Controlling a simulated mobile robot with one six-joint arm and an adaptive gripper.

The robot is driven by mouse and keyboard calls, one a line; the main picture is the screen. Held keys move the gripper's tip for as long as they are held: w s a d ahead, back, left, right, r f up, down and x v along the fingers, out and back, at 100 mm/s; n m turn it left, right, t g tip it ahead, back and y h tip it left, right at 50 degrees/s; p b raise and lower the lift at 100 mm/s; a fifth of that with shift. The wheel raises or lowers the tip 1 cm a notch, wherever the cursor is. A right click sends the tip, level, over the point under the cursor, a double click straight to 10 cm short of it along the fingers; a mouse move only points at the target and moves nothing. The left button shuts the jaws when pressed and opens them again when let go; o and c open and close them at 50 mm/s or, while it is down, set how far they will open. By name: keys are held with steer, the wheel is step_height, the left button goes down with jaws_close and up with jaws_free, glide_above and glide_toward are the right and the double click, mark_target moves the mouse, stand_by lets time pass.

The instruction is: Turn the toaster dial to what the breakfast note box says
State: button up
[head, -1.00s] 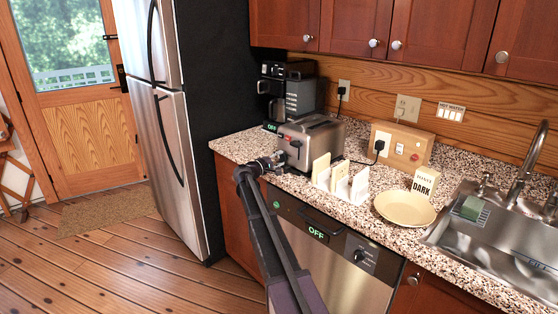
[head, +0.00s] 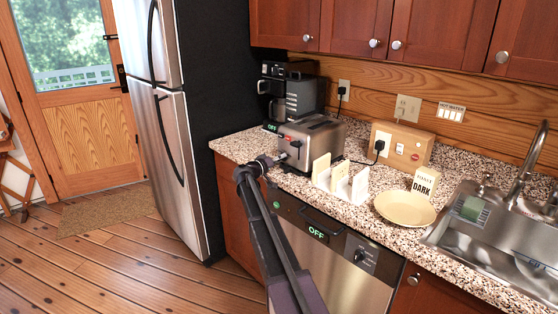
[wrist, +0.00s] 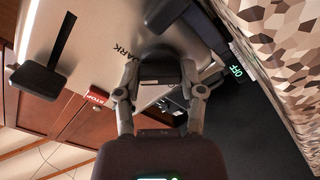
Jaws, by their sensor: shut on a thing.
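The steel toaster (head: 318,132) stands on the counter left of the bread rack. My gripper (head: 281,158) is at its front end face. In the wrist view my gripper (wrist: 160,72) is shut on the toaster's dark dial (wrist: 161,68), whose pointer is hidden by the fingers. The word DARK is printed on the toaster face beside the dial. A red STOP button (wrist: 97,95) and the black lever (wrist: 42,78) are also on that face. The breakfast note box (head: 424,183) stands upright behind the plate and reads DARK in large letters.
A white rack with bread slices (head: 340,182) is right of the toaster, then a cream plate (head: 405,209) and the sink (head: 500,245). A coffee maker (head: 291,92) showing OFF stands behind the toaster. The dishwasher (head: 335,270) is below the counter.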

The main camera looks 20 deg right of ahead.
steer(key=shift+d+m, duration=0.1)
steer(key=shift+m, duration=1.1)
steer(key=o, duration=0.9)
steer(key=shift+c, duration=0.2)
steer(key=v, duration=1.2)
